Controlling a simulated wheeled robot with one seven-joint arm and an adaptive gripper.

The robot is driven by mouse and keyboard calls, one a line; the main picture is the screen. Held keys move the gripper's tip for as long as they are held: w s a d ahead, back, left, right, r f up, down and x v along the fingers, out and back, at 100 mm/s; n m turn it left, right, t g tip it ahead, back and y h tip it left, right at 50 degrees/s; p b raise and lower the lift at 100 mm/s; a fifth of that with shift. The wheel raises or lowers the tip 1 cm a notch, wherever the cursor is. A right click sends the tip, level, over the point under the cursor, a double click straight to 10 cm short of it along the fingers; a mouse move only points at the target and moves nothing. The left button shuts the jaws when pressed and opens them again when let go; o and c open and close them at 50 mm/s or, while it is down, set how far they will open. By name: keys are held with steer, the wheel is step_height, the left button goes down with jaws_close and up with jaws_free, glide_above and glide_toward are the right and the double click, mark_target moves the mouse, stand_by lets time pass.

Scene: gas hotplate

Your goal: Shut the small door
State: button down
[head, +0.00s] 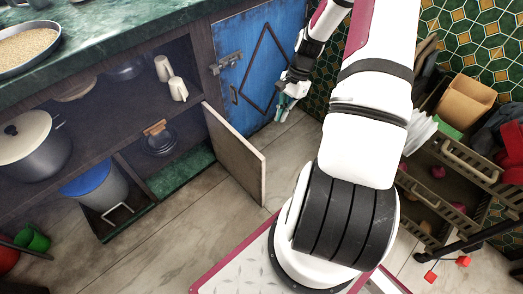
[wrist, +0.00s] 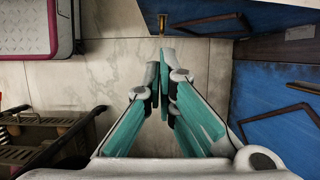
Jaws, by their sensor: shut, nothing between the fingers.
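The small door (head: 238,158) stands open, swung out from the lower cabinet, with its pale inner face showing in the head view. In the wrist view a blue panel with a dark frame and a brass-coloured knob, apparently its outer face (wrist: 220,20), is at the top. My gripper (head: 283,112) is low, to the right of the small door, in front of a blue front with a dark diamond. In the wrist view my gripper (wrist: 160,75) has its teal fingers together, pointing towards the panel, with nothing between them. A gap seems to remain between fingertips and panel.
The open cabinet holds a pot (head: 35,145), white cups (head: 178,88) and a blue-rimmed bin (head: 97,188). The blue front (head: 262,65) has a metal latch. Wooden crates (head: 455,185) stand on the right. Bare tiled floor (head: 180,225) lies before the cabinet.

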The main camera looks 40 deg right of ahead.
steer(key=a+f+b, duration=0.4)
steer(key=a+f, duration=0.3)
steer(key=f, duration=0.3)
steer(key=shift+a+f+b, duration=0.2)
steer(key=shift+a+b, duration=0.1)
steer(key=shift+b, duration=0.1)
steer(key=shift+s+a, duration=0.1)
